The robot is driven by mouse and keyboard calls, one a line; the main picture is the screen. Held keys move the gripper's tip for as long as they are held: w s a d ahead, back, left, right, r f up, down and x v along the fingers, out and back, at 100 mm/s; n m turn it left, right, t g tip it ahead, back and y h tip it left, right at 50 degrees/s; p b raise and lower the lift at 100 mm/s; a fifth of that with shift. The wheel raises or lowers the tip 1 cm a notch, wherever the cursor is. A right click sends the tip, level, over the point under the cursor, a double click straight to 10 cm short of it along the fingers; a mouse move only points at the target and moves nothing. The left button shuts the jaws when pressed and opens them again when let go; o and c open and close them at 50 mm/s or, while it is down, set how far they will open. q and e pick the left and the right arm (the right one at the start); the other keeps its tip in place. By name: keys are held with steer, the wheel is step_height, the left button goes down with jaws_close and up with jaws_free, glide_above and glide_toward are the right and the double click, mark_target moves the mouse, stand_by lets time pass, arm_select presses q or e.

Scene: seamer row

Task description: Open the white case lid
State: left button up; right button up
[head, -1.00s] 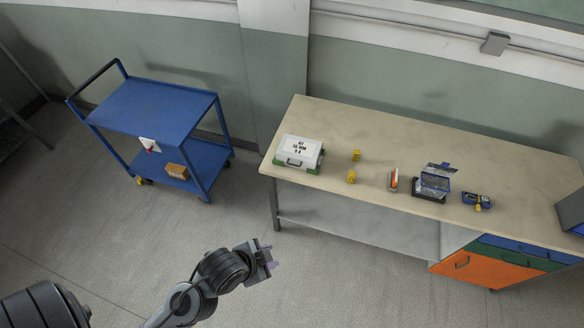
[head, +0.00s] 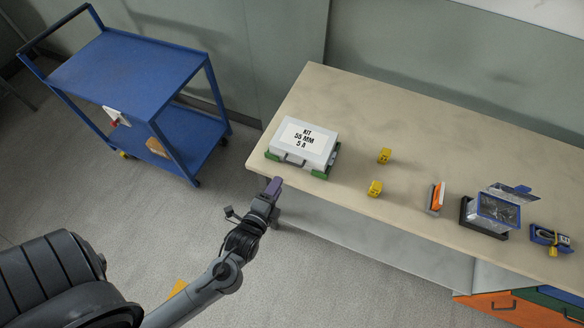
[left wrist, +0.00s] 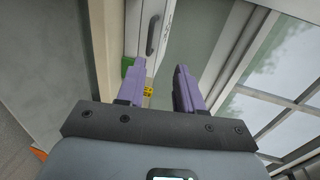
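The white case (head: 305,143) stands shut on the near left end of the workbench, labelled "KIT 55 MM 5 A". It has green corner pieces and a grey handle on its front side. In the left wrist view the white case (left wrist: 133,35) shows at the top with its dark handle. My left gripper (head: 275,187) is just off the bench's front edge, close to the case's front and apart from it. In the left wrist view its two purple fingers (left wrist: 160,88) stand apart with nothing between them. My right gripper is not in view.
The workbench (head: 345,105) also carries two yellow blocks (head: 380,170), an orange and grey item (head: 436,198), an open clear-lidded box (head: 492,212) and a blue item with yellow (head: 549,238). A blue cart (head: 125,75) stands left of the bench, with open floor between.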

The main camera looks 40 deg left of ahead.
arm_select(q)
steer(key=x, duration=0.3)
steer(key=f+b+x, duration=0.1)
steer(key=x, duration=0.6)
steer(key=shift+w+f+b, duration=0.15)
steer(key=shift+f+b, duration=0.2)
steer(key=shift+f, duration=0.1)
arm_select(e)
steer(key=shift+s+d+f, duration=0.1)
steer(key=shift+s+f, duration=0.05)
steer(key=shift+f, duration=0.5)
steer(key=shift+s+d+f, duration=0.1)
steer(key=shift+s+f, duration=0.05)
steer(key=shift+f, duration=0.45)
arm_select(q)
steer(key=shift+c, duration=0.5)
jaws_close()
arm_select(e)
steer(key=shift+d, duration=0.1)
